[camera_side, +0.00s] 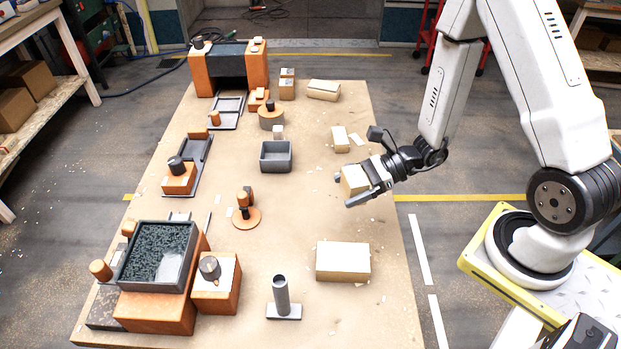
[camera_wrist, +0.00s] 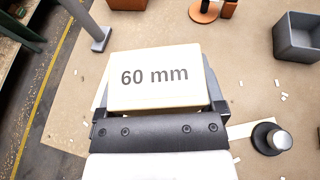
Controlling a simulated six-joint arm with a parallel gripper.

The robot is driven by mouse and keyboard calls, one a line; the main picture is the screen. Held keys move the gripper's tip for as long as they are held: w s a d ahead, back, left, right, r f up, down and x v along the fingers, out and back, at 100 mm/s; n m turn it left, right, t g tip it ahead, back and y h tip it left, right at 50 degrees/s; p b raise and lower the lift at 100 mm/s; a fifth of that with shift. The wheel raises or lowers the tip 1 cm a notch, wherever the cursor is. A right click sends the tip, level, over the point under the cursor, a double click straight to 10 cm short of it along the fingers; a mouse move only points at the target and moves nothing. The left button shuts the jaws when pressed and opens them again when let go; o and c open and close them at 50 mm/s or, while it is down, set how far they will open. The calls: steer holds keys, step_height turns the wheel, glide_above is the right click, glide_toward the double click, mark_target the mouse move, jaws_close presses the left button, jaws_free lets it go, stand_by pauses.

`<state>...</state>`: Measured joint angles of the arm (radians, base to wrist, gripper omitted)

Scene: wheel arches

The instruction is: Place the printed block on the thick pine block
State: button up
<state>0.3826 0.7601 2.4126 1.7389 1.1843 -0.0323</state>
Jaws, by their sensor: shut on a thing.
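The printed block (camera_wrist: 160,76) is pale wood with "60 mm" on its face. My gripper (camera_side: 359,186) is shut on it and holds it over the right part of the table. The block also shows between the fingers in the side view (camera_side: 353,180). In the wrist view it fills the space in front of my gripper and hides what lies behind it. A large thick pine block (camera_side: 343,264) lies on the table nearer the side camera, below my gripper in the picture and apart from it. Its top looks bare.
A grey post on a base (camera_side: 282,297) stands left of the thick pine block. A grey open bin (camera_side: 276,157) and an orange disc with a peg (camera_side: 246,217) are farther left. Smaller pine blocks (camera_side: 323,90) lie toward the back. Pale chips are scattered on the table.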

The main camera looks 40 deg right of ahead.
steer(key=s+a+n+g+y, duration=0.1)
steer(key=s+a+n+g, duration=0.4)
steer(key=a+n+g, duration=0.1)
steer(key=shift+s+a+g+y, duration=0.4)
steer(key=shift+a+g, duration=0.1)
steer(key=shift+a, duration=0.65)
glide_above(341, 259)
steer(key=shift+f, duration=2.1)
steer(key=shift+f, duration=1.75)
steer(key=shift+f, duration=0.1)
